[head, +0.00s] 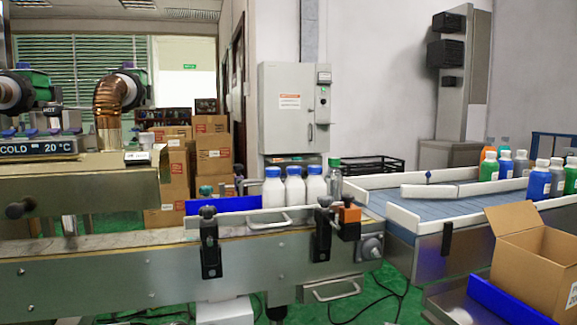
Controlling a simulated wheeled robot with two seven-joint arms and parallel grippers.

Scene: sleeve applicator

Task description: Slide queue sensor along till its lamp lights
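A small block with an orange top (349,214) is mounted at the right end of the conveyor's front rail, and it looks like the queue sensor. A black bracket (323,232) stands just left of it, and a similar black bracket (208,243) is further left on the same rail. I cannot make out a lit lamp on any of them. Three white bottles with blue caps (293,187) stand in a row behind the rail. A grey bottle with a green cap (335,179) stands to their right. Neither of my grippers shows in the head view.
The conveyor (130,280) runs across the front. A blue belt (430,208) with white rails continues right, with several coloured bottles (540,180) at its far end. An open cardboard box (535,262) stands at front right. A heating unit with a copper duct (112,98) is at left.

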